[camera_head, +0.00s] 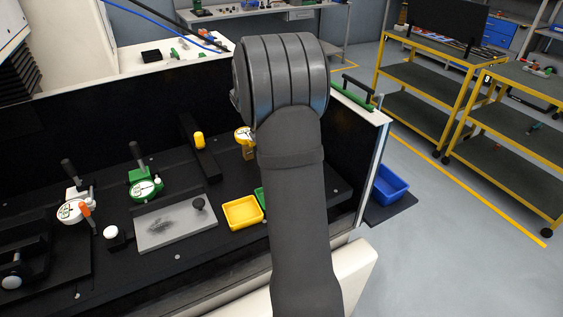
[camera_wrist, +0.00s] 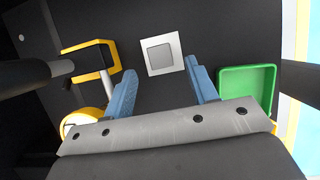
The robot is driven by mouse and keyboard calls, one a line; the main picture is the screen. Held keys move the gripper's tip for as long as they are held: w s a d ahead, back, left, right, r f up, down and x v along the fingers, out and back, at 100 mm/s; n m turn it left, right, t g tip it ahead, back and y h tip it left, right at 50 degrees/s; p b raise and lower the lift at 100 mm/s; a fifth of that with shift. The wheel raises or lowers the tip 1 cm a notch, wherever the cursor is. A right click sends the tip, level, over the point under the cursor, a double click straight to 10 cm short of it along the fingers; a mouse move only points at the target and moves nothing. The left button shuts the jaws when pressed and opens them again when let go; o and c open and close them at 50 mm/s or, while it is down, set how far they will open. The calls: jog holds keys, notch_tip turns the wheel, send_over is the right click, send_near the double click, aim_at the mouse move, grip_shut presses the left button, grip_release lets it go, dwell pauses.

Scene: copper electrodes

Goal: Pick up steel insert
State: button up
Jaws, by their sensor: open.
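A small square piece with a pale metallic rim and a grey centre, which looks like the steel insert (camera_wrist: 174,38), lies on the black surface in the wrist view. My gripper (camera_wrist: 160,68) has its two blue fingers spread apart, with nothing between them. The square piece appears just beyond the fingertips, roughly centred between them. I cannot tell how high the fingers are above it. In the head view my arm hides the gripper and the insert.
A green tray (camera_wrist: 246,92) is right of the fingers; a yellow bracket (camera_wrist: 104,44) and yellow dial gauge (camera_wrist: 78,119) are left. The head view shows a yellow tray (camera_head: 242,212), a grey plate (camera_head: 172,228), a green gauge (camera_head: 146,186) and the station's right wall (camera_head: 372,165).

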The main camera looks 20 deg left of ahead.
jog(key=x, duration=0.5)
jog(key=shift+w+d, duration=0.1)
jog(key=shift+d, duration=0.1)
grip_shut()
